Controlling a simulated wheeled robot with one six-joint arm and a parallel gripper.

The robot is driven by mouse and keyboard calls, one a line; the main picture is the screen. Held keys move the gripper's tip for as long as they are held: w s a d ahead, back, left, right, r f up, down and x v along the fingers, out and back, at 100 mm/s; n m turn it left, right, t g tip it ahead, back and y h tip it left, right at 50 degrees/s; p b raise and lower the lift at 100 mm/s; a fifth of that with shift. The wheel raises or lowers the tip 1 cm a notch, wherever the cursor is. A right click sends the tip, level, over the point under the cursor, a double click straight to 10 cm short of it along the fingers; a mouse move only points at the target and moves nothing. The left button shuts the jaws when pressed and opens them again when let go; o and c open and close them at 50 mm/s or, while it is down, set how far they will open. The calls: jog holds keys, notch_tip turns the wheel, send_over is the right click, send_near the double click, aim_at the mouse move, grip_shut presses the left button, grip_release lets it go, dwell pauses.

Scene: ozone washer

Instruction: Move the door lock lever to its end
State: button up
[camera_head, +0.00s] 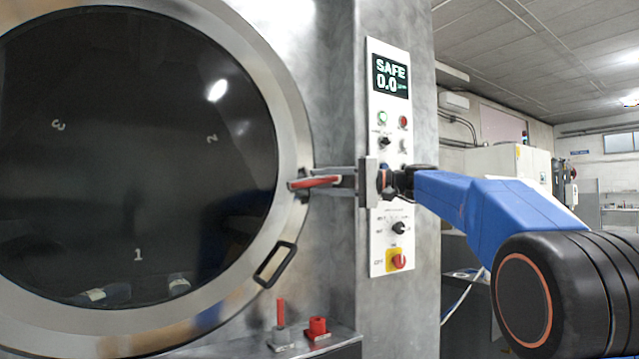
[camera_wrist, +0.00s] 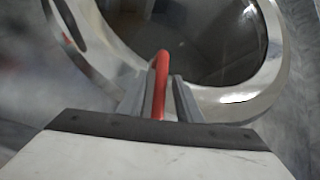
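The door lock lever (camera_head: 315,182) is a red bar at the right rim of the round door (camera_head: 299,130). It lies nearly level in the head view. In the wrist view the red lever (camera_wrist: 160,75) runs between the two grey fingers, with its rounded end past the fingertips toward the dark glass. My gripper (camera_head: 322,177) reaches in from the right, and its fingers sit close on both sides of the lever, closed on it. The wrist view shows the gripper (camera_wrist: 163,90) too. The lever's base is hidden by the fingers and palm.
A control panel (camera_head: 388,245) with a "SAFE 0.0" display stands behind my gripper. A black door handle (camera_head: 275,264) is at the door's lower right. Below, a ledge (camera_head: 340,342) carries a red upright handle (camera_head: 280,312) and a red block (camera_head: 317,326).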

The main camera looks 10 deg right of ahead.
jog(key=shift+w+a, duration=0.2)
jog(key=shift+a, duration=0.25)
grip_shut()
